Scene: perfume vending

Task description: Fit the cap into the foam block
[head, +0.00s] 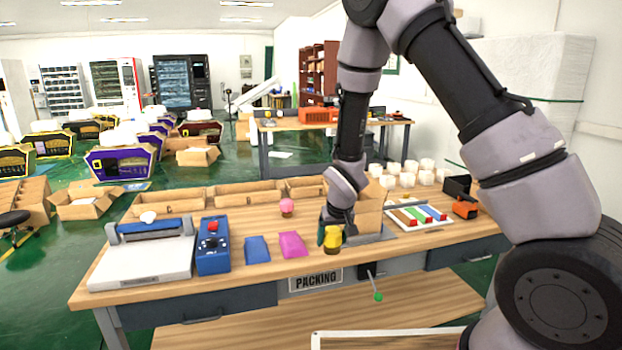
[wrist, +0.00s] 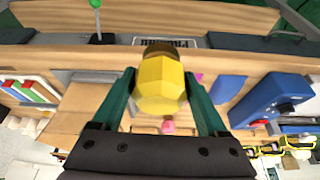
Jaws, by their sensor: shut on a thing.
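My gripper (head: 327,232) is shut on a yellow faceted cap (head: 333,240), held close over the front part of the packing table (head: 225,283). In the wrist view the cap (wrist: 160,85) sits between the two green fingers of my gripper (wrist: 160,90), with a brown part at its far end. I cannot tell whether the cap touches the tabletop. Several small white blocks (head: 426,164), which may be foam, stand at the back right of the table. I cannot tell which is the foam block.
A small pink object (head: 287,206) stands behind and left of my gripper. A blue pouch (head: 257,249), a pink pouch (head: 292,244) and a blue device (head: 213,246) lie to the left. An open carton (head: 370,212) and a tray of coloured strips (head: 416,215) are at right.

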